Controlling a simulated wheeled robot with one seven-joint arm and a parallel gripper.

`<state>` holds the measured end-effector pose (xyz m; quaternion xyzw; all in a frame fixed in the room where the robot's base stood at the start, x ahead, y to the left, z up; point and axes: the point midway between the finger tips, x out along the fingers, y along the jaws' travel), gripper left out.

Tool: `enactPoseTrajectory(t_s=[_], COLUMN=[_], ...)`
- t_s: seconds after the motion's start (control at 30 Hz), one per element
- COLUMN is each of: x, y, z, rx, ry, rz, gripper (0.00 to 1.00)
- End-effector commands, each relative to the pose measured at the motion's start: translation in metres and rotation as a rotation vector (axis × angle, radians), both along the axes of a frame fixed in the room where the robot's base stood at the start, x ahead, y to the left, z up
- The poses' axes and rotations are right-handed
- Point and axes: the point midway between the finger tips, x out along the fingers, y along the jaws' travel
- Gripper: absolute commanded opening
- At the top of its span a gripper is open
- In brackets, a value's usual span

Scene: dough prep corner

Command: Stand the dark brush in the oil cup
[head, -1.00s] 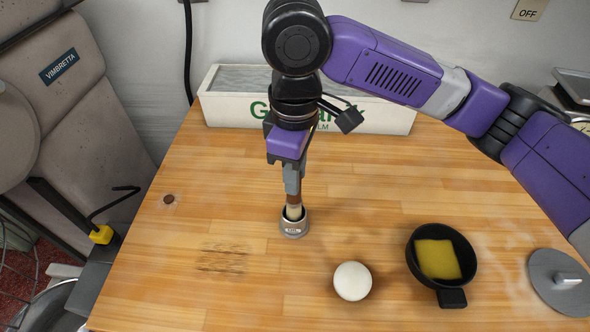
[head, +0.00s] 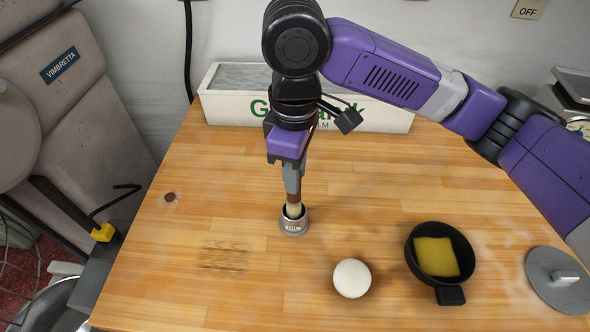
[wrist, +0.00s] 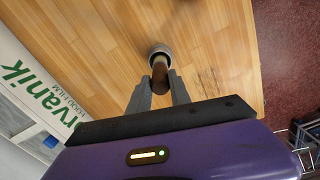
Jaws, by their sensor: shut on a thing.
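My gripper (head: 293,186) points down over the table and is shut on the dark brush (head: 294,198), whose brown handle shows just below the fingers. The brush is upright, and its pale lower end goes into the mouth of the small metal oil cup (head: 294,226). In the wrist view the brush (wrist: 160,76) runs from between the fingers into the cup (wrist: 159,50). The brush's tip is hidden inside the cup, so I cannot tell whether it touches the bottom.
A white ball (head: 352,278) and a black pan with a yellow block (head: 437,257) lie to the right of the cup. A grey lid (head: 559,281) is at the far right. A white box (head: 385,115) stands behind. The wooden table (head: 200,210) is clear left of the cup.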

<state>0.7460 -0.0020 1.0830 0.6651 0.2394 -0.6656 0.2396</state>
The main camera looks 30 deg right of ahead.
Motion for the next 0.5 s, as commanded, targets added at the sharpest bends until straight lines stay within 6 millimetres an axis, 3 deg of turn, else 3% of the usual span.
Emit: enactPoseTrajectory(t_s=[0.4,0.43,0.5], x=[0.000,0.000,0.000], y=[0.000,0.000,0.000], z=[-0.015,-0.014,-0.014], rx=[0.001,0.000,0.000], ry=[0.001,0.000,0.000], rz=[-0.001,-0.001,-0.001], gripper=[0.00,0.28,0.42])
